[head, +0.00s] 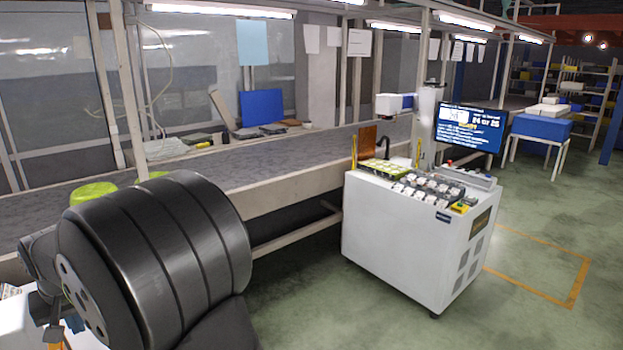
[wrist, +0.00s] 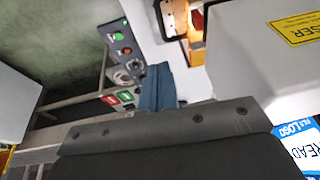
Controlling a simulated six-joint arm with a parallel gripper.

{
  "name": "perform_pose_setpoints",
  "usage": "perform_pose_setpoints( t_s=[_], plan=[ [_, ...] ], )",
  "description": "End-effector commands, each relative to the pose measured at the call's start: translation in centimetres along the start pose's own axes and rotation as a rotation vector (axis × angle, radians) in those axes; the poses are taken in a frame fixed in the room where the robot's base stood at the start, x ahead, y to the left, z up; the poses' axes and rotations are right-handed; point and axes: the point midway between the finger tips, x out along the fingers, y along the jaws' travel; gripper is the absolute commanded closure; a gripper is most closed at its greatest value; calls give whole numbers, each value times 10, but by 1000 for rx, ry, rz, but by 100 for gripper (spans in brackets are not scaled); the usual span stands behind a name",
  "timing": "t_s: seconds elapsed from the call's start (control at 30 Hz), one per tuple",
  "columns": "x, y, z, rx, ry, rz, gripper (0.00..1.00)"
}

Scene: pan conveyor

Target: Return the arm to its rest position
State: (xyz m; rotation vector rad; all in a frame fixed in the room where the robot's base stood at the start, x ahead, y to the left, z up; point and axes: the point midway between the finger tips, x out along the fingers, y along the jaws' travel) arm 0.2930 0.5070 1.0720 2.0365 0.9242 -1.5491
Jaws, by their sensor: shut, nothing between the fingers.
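In the wrist view my gripper (wrist: 158,70) shows as blue-grey fingers past a dark body edge with bolts. The fingers are together with nothing between them. They lie in front of a white machine surface, beside a grey control panel (wrist: 122,55) with green and red buttons; I cannot tell the gap to either. In the head view my large black arm link fills the lower left, and the gripper cannot be made out clearly there.
The conveyor (head: 285,180) runs behind my arm, with bright green round items (head: 93,192) partly hidden by it. A white cabinet (head: 395,240) with trays and a screen (head: 470,128) stands right of centre. Green floor is clear at right.

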Motion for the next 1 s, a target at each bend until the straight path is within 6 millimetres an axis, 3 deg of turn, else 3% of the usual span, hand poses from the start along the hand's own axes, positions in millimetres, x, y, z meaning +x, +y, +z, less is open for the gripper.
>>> perform_pose_setpoints(
  t_s=[0.6, 0.8, 1.0],
  plan=[
    [109, -1, 5, 0, -6, 2, 100],
    [129, -3, 11, 1, -8, 3, 100],
    [135, -3, 13, 0, -8, 3, 100]
  ],
)
